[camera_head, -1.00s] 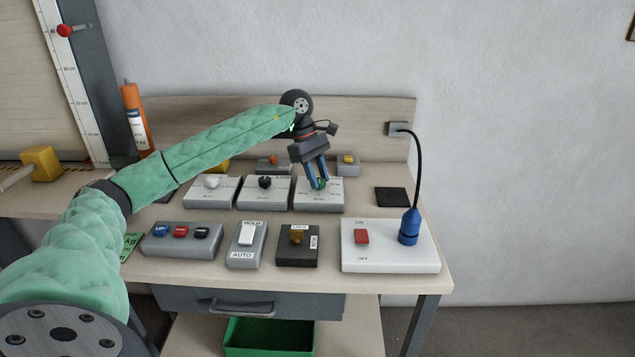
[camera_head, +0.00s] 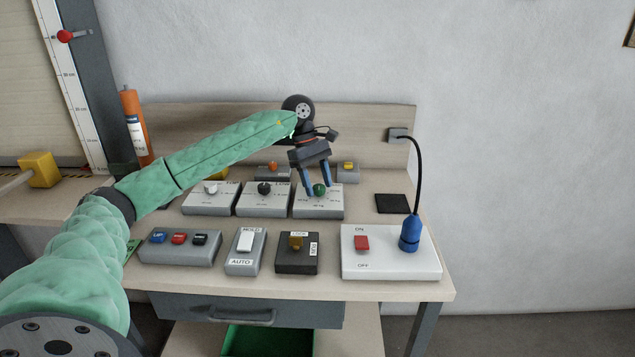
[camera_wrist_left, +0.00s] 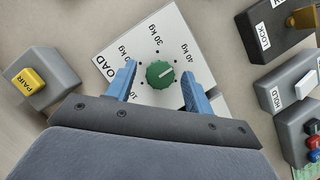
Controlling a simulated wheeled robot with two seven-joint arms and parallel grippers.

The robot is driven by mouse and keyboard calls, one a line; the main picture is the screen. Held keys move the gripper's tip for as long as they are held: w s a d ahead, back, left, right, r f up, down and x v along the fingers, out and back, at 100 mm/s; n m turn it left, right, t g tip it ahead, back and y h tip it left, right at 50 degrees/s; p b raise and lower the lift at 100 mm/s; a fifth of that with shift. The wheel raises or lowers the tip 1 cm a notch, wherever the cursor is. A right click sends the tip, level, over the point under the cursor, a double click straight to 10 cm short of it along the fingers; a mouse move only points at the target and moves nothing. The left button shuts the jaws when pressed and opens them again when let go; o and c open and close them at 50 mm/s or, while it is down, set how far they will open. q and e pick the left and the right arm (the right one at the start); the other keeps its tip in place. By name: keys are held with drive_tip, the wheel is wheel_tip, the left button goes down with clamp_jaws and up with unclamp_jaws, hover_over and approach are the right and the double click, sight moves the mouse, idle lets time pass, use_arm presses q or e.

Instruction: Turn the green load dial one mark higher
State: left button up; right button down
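The green load dial (camera_head: 319,189) sits on a pale panel (camera_head: 333,207) at the right end of the rear row. In the left wrist view the dial (camera_wrist_left: 160,74) has a white pointer line, turned toward the right and slightly up in the picture, roughly on the 40 kg side. The printed LOAD and kg labels are partly hidden by a finger. My left gripper (camera_head: 318,191) is open, its two blue fingers on either side of the dial. In the left wrist view (camera_wrist_left: 159,78) gaps show between the dial and both fingers. My right gripper is out of view.
White (camera_head: 210,188) and black (camera_head: 264,188) dials stand left of the green one. In front are a button box (camera_head: 181,247), a HOLD/AUTO switch (camera_head: 246,251), a LOCK box (camera_head: 297,253) and a white ON/OFF panel (camera_head: 391,263) with a blue plug (camera_head: 410,233).

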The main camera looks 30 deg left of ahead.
use_arm(q)
drive_tip(key=shift+w+a+r, duration=0.1)
drive_tip(key=shift+a+r, duration=0.1)
drive_tip(key=shift+r, duration=0.3)
drive_tip(key=v, duration=0.6)
drive_tip(key=shift+r+b, duration=0.35)
drive_tip(key=shift+b, duration=0.1)
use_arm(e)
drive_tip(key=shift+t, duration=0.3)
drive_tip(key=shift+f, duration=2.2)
use_arm(q)
drive_tip(key=shift+a, duration=0.15)
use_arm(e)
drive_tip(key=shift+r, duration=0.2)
